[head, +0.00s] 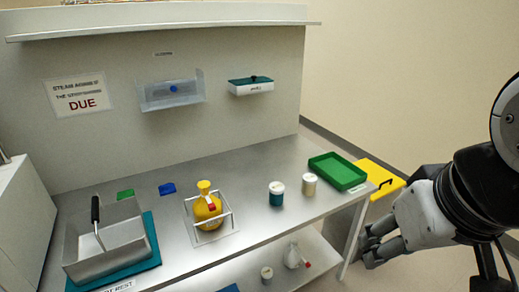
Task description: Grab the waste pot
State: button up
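No pot carries a label I can read as waste. A teal pot with a white lid (276,193) stands upright on the steel bench. A cream pot with a white lid (309,184) stands just right of it. A third small lidded pot (267,274) is on the lower shelf. My gripper (366,246) is at the right, beyond the bench's right end and apart from all the pots. Its fingers look spread, with nothing visible between them.
A green tray (352,184) sits at the bench's right end, by a yellow bin (383,176). A yellow flask (206,208) stands in a wire rack. A steel box (103,262) on a teal mat is at left. A white bottle (292,256) is on the lower shelf.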

aim_at(277, 189)
jog(key=i+u, duration=0.1)
jog(key=i, duration=0.4)
jog(key=i+l+u, duration=0.1)
jog(key=i, duration=0.4)
